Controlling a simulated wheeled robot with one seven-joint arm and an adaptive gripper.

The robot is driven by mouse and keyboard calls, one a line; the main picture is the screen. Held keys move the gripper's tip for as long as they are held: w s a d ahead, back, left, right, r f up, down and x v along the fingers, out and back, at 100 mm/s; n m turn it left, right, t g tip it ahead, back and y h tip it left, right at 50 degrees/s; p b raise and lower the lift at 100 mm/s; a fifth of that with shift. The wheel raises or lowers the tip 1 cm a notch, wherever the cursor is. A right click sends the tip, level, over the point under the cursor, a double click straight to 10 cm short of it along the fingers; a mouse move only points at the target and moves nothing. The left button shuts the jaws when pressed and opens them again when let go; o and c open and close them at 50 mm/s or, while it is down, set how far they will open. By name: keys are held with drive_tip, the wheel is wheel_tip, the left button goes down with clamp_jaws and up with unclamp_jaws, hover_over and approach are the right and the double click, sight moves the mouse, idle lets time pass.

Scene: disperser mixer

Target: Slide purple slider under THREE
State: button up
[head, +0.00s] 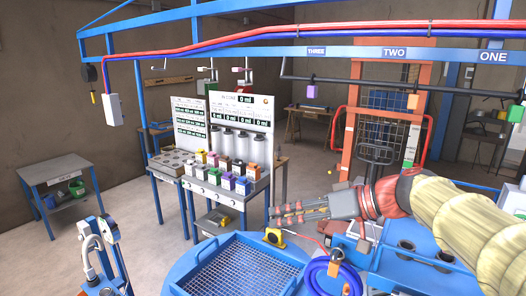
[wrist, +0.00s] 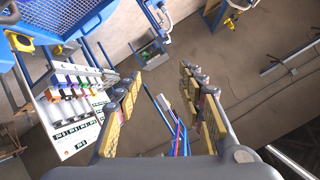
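The purple slider (head: 312,91) is a small block hanging from a dark horizontal rail (head: 360,82). In the head view it appears almost directly below the THREE label (head: 316,51) on the blue beam, a touch to its left. Its exact depth alignment with the label cannot be told. My gripper (head: 273,212) is well below the rail and the slider, pointing left and apart from both. In the wrist view my gripper (wrist: 162,88) has its fingers spread with nothing between them. The slider is not identifiable in the wrist view.
A blue mesh-topped drum (head: 240,272) stands below my gripper. A dispenser bench (head: 213,192) stands behind. Red and blue hoses run along the beam.

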drive_tip(key=s+d+f+m+h+b, duration=0.3)
drive_tip(key=s+d+f+h, duration=0.2)
drive_tip(key=s+f, duration=0.7)
drive_tip(key=s+d+f+m+h+b, duration=0.3)
drive_tip(key=s+d+f+h, duration=0.3)
drive_tip(key=s+f, duration=0.6)
wheel_tip(320, 180, down, 2)
drive_tip(key=shift+d+f+b, duration=0.1)
drive_tip(key=shift+d+b, duration=0.55)
drive_tip(key=shift+d, duration=0.35)
idle(0.8)
